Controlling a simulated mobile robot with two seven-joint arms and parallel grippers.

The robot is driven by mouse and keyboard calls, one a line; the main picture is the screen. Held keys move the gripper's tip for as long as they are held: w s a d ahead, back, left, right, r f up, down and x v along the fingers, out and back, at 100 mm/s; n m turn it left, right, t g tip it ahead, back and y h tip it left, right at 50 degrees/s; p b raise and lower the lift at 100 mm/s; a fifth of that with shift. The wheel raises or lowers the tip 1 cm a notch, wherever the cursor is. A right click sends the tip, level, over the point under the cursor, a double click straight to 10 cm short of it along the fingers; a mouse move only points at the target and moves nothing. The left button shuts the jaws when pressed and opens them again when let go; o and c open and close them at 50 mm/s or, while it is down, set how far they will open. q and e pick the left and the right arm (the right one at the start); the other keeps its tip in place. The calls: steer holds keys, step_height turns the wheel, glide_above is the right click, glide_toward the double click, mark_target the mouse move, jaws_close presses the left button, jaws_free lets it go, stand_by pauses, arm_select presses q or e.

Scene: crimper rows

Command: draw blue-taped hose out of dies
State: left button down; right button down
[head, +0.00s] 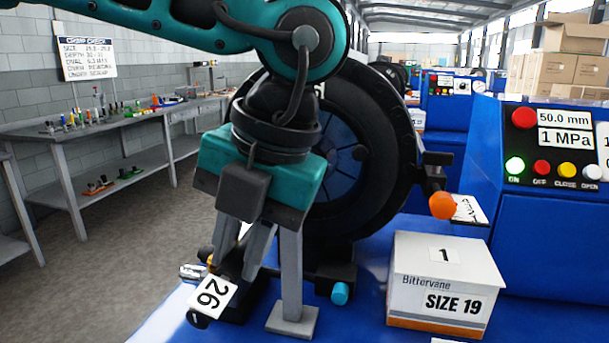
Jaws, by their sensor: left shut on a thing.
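My left gripper (268,292) reaches down in front of the crimper, its fingers pointing at the bench. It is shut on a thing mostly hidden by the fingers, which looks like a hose. I see no hose in the visible part of the dies. My right gripper is not in view.
A white box marked SIZE 19 (445,285) stands on the blue bench to the right. A blue control panel (550,150) reads 50.0 mm and 1 MPa. An orange knob (443,205) and a teal knob (340,293) stick out near the crimper. A grey workbench (110,140) runs along the left wall.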

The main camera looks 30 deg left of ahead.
arm_select(q)
steer(key=shift+w, duration=0.1)
jaws_free()
stand_by(0.8)
steer(key=p+v, duration=0.4)
steer(key=v, duration=0.3)
stand_by(0.9)
steer(key=shift+c, duration=0.4)
